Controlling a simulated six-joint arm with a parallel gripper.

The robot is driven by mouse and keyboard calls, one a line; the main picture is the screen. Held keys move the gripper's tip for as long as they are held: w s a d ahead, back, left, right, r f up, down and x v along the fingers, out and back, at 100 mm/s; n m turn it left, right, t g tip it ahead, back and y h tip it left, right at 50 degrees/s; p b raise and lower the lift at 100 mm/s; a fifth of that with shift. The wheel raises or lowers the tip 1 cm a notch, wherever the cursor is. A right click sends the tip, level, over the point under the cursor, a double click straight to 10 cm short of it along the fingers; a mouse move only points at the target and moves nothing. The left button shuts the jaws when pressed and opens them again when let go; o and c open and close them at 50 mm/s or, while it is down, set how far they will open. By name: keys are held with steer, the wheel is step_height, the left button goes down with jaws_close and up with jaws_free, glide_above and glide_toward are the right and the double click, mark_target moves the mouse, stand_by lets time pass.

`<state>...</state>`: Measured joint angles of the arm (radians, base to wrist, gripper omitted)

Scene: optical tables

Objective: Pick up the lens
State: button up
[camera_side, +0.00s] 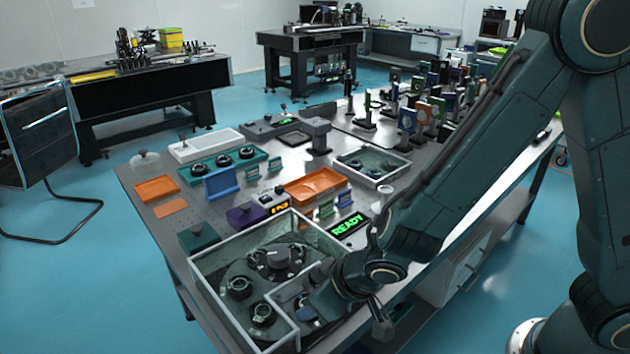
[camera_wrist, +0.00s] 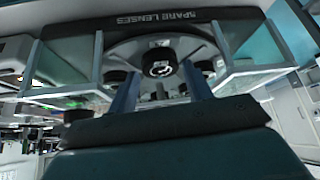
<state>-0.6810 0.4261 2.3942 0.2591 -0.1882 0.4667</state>
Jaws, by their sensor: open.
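Several black ring-shaped lens mounts stand on a dark round plate (camera_side: 255,268) inside a clear-walled box (camera_side: 225,308) in the side view. One lens mount (camera_side: 240,287) is at the left of the plate and another (camera_side: 262,314) at the front. I cannot tell which one is the task's lens. My gripper (camera_side: 318,300) is low at the box's right front, partly hidden by my wrist. In the wrist view my gripper (camera_wrist: 161,88) is open, its two fingers apart with nothing clamped. A round black mount (camera_wrist: 159,62) shows beyond the fingertips, between them in the picture.
The box walls (camera_wrist: 98,62) rise around the plate, with a "SPARE LENSES" label (camera_wrist: 155,18) in the wrist view. A "READY" display (camera_side: 348,226), an orange tray (camera_side: 316,185) and a purple block (camera_side: 246,215) are close behind. Optics posts (camera_side: 407,122) crowd the table's far end.

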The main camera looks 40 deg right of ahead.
steer(key=shift+x, duration=0.85)
steer(key=c, duration=0.6)
steer(key=shift+r, duration=0.2)
steer(key=shift+c, duration=0.2)
step_height(320, 180, up, 20)
steer(key=shift+f, duration=0.2)
stand_by(0.5)
